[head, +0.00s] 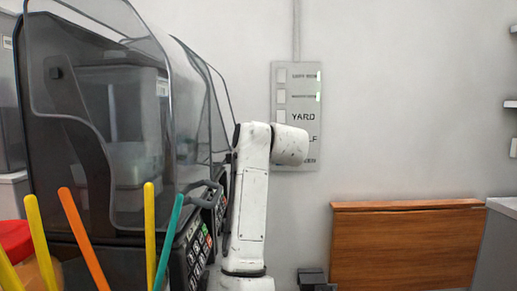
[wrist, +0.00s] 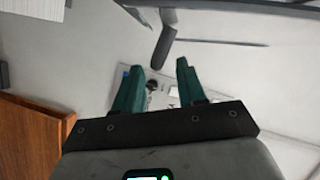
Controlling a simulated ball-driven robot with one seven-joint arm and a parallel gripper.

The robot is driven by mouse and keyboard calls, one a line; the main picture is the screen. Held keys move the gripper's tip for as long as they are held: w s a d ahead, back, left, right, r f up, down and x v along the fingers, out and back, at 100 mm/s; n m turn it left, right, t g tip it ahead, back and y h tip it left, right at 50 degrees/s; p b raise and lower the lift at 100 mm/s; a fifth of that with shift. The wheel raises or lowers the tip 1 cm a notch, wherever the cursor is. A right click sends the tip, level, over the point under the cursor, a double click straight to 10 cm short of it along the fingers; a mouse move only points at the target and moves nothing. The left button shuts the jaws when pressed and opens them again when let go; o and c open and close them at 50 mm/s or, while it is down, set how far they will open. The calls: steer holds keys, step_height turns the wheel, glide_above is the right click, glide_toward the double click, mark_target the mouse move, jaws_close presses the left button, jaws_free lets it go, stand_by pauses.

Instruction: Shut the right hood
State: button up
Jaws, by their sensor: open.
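The cup sealer, a dark machine with clear smoky hoods, fills the left of the head view. A large hood (head: 120,50) is nearest, and another clear hood edge (head: 222,95) shows behind it, partly covered by my arm. I cannot tell for sure which one is the right hood or how far it is raised. In the wrist view, a clear hood's dark edge (wrist: 225,12) crosses the top, with a dark handle-like bar (wrist: 163,45) hanging from it. My gripper (wrist: 160,66) is open and empty, its green fingers just short of that bar. My gripper is hidden in the head view.
Several coloured straws (head: 82,240) stand in the near left foreground. A keypad (head: 197,245) is on the machine's front. A wall sign (head: 298,90) is behind my arm. A wooden panel (head: 405,245) stands at the right, also in the wrist view (wrist: 30,140).

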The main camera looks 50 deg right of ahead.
steer(key=f+v, duration=0.1)
steer(key=v, duration=0.5)
steer(key=shift+r, duration=0.5)
steer(key=shift+c, duration=0.3)
